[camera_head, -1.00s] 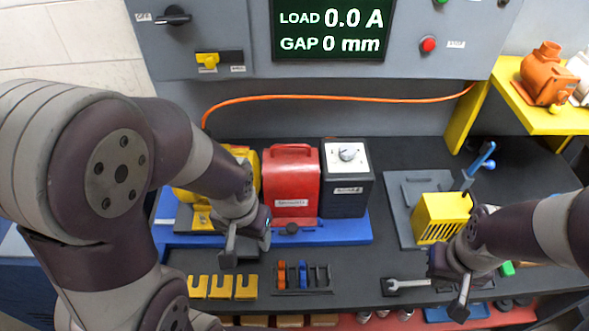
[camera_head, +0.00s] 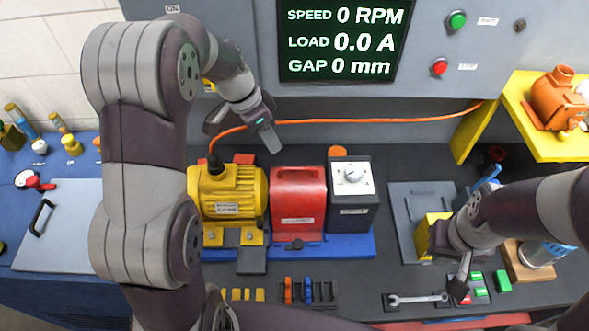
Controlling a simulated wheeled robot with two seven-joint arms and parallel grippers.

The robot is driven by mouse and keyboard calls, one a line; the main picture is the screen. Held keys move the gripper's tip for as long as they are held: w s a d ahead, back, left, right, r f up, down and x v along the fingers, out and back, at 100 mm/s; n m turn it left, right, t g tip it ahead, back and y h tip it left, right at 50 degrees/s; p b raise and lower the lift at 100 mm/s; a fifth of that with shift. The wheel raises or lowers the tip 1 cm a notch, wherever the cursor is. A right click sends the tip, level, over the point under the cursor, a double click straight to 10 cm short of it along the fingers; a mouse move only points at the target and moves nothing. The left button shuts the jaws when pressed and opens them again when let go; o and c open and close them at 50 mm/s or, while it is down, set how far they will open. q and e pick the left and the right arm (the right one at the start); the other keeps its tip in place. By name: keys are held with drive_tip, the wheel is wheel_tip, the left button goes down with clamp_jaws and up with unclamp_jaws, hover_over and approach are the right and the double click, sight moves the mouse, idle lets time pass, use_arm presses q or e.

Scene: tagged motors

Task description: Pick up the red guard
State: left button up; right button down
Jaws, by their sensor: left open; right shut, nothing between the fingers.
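The red guard (camera_head: 298,197) is a box-shaped red cover with a handle on top and a pale label on its front. It stands on the blue base (camera_head: 345,246) between the yellow motor (camera_head: 230,195) and a black box with a dial (camera_head: 352,197). My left gripper (camera_head: 243,132) is open and empty, above and behind the yellow motor, up and left of the guard and apart from it. My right gripper (camera_head: 462,287) is shut and empty at the right, in front of a yellow slotted box (camera_head: 428,236), which my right arm partly hides.
An orange cable (camera_head: 380,121) runs along the panel behind the motor. A wrench (camera_head: 418,299) and a small rack (camera_head: 308,291) lie at the front of the bench. A yellow shelf (camera_head: 548,148) with an orange pump (camera_head: 560,98) stands at the right. My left arm hides the left part.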

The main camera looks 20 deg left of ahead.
use_arm(q)
drive_tip(key=w+r+m, duration=0.1)
drive_tip(key=w+m, duration=0.1)
drive_tip(key=m, duration=0.1)
drive_tip(key=m+h+b, duration=0.1)
drive_tip(key=m+b, duration=0.2)
drive_tip(key=b, duration=0.1)
hover_over(298, 169)
drive_tip(key=a, duration=0.2)
wheel_tip(298, 169, down, 6)
drive_tip(key=shift+w+a+f, duration=0.1)
drive_tip(key=p+x, duration=0.1)
drive_tip(key=x, duration=0.1)
drive_tip(key=s+p+x, duration=0.1)
drive_tip(key=shift+w+f, duration=0.1)
drive_tip(key=shift+f, duration=0.25)
drive_tip(key=shift+w+d+f, duration=0.1)
drive_tip(key=shift+d+f, duration=0.15)
drive_tip(key=shift+f, duration=0.1)
drive_tip(key=shift+w+f, duration=0.2)
drive_tip(key=shift+w, duration=0.05)
drive_tip(key=shift+a, duration=0.1)
drive_tip(key=c, duration=0.5)
drive_tip(key=shift+s+r, duration=0.1)
clamp_jaws()
use_arm(e)
drive_tip(key=shift+s+d+f, duration=0.25)
drive_tip(key=shift+s+f, duration=0.35)
drive_tip(key=shift+f, duration=0.3)
drive_tip(key=shift+w, duration=0.1)
